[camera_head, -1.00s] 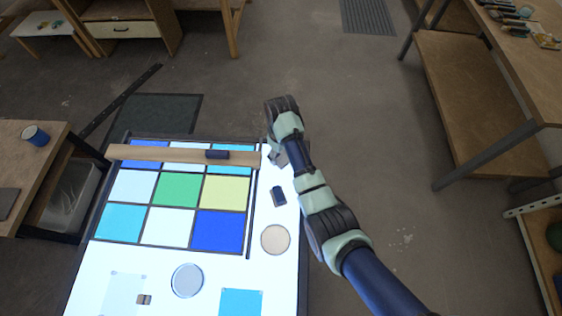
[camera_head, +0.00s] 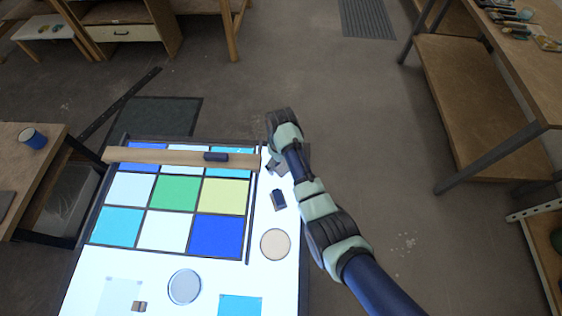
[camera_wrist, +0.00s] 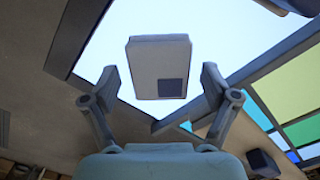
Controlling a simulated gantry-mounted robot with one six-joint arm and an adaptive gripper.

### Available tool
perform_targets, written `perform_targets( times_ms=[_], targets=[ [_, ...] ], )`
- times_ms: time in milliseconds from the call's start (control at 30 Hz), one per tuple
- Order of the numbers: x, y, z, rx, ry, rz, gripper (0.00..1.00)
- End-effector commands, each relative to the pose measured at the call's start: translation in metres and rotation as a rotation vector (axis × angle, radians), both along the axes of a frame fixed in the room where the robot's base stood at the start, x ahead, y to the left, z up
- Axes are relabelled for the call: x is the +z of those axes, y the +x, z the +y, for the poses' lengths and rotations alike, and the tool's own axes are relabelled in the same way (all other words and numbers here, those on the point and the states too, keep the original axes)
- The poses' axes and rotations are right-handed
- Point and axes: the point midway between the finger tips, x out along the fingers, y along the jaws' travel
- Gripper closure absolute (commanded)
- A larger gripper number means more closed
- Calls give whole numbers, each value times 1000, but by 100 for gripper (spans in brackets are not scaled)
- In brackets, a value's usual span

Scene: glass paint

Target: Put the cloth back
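A pale grey, block-like pad (camera_wrist: 158,55) with a dark square at one corner lies between my fingers in the wrist view, over the bright table top; it may be the folded cloth, but I cannot be sure. My gripper (camera_wrist: 158,80) is open, with a gap between each fingertip and the pad's sides. In the head view my gripper (camera_head: 274,166) is low over the right edge of the light table (camera_head: 215,272), at its far end. I cannot tell whether the pad touches the table.
Coloured glass panes (camera_head: 176,194) lie on the table's left, with a wooden bar (camera_head: 130,155) across their far end. A dark block (camera_head: 279,199), beige disc (camera_head: 275,244) and glass dish (camera_head: 184,286) lie nearer. A dark rod (camera_head: 252,205) edges the panes.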

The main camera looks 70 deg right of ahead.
Motion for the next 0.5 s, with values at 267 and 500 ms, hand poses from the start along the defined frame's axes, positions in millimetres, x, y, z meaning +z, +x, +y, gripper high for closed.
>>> perform_targets(
  times_ms=[267,500],
  targets=[
    [4,0,0,0,-2,-1,13],
    [59,1,-1,0,-3,-3,13]
  ],
)
